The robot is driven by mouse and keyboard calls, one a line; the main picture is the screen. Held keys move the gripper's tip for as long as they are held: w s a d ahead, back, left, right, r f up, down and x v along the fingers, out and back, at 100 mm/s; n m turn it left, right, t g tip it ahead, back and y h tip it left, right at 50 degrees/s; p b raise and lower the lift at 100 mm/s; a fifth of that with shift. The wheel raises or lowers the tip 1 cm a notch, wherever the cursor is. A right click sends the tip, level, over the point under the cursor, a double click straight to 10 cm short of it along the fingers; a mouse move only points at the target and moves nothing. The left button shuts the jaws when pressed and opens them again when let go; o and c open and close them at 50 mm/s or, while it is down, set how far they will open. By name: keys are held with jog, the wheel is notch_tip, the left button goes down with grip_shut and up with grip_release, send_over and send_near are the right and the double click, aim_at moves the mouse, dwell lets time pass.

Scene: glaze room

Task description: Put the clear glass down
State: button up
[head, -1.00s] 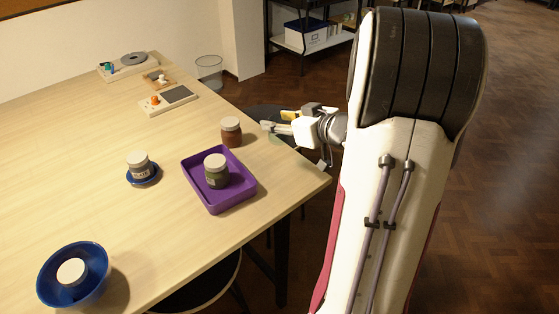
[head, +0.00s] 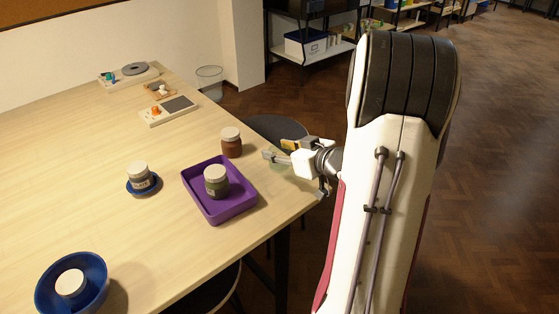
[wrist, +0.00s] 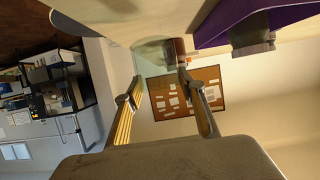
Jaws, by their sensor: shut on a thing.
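My gripper (head: 270,156) is at the right edge of the table, just right of the brown jar and the purple tray. In the wrist view my gripper (wrist: 156,84) has its two fingers on either side of the clear glass (wrist: 153,56), shut on it. The glass is see-through with a faint green tint. In the head view it is barely visible at the fingers. The pale tabletop (head: 110,165) is close to the glass; I cannot tell whether they touch.
A brown jar (head: 231,142) stands close left of my gripper. A purple tray (head: 240,206) holds a green jar (head: 216,181). Another jar (head: 138,174) stands on a blue saucer (head: 143,188). A blue bowl (head: 95,272) holds a white-topped thing.

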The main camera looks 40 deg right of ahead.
jog(key=shift+f, duration=0.15)
jog(key=shift+f, duration=1.7)
jog(key=shift+f, duration=0.1)
jog(key=o, duration=1.2)
jog(key=shift+o, duration=0.2)
jog(key=v, duration=1.2)
jog(key=shift+w, duration=0.1)
